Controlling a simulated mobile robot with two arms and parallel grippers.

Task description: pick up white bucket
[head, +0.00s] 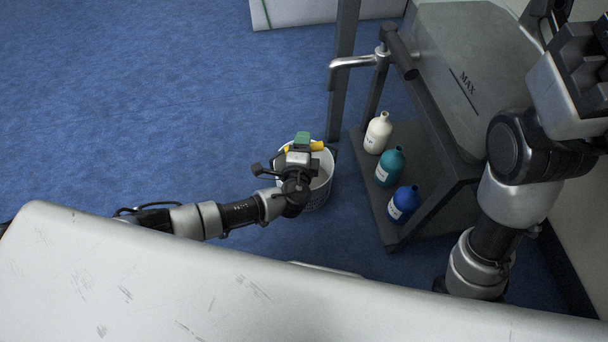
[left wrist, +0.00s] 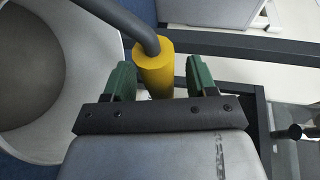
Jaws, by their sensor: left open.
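The white bucket (head: 321,188) stands on the blue floor beyond the table edge, partly hidden by my left arm. Its open mouth shows at the left of the left wrist view (left wrist: 88,128). A yellow grip (left wrist: 154,72) sits on its grey wire handle (left wrist: 122,18). My left gripper (left wrist: 158,75) is open, with one green finger on each side of the yellow grip and a gap to each. In the head view, my left gripper (head: 302,140) is over the bucket at the yellow grip (head: 318,146). My right arm stands at the right; its fingertips do not show.
A dark cart (head: 432,212) right of the bucket carries white (head: 378,134), teal (head: 390,168) and blue (head: 403,205) bottles beside a grey tank (head: 478,62) marked MAX. A dark post (head: 343,70) rises behind the bucket. The white table (head: 150,285) is in front. Floor at left is clear.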

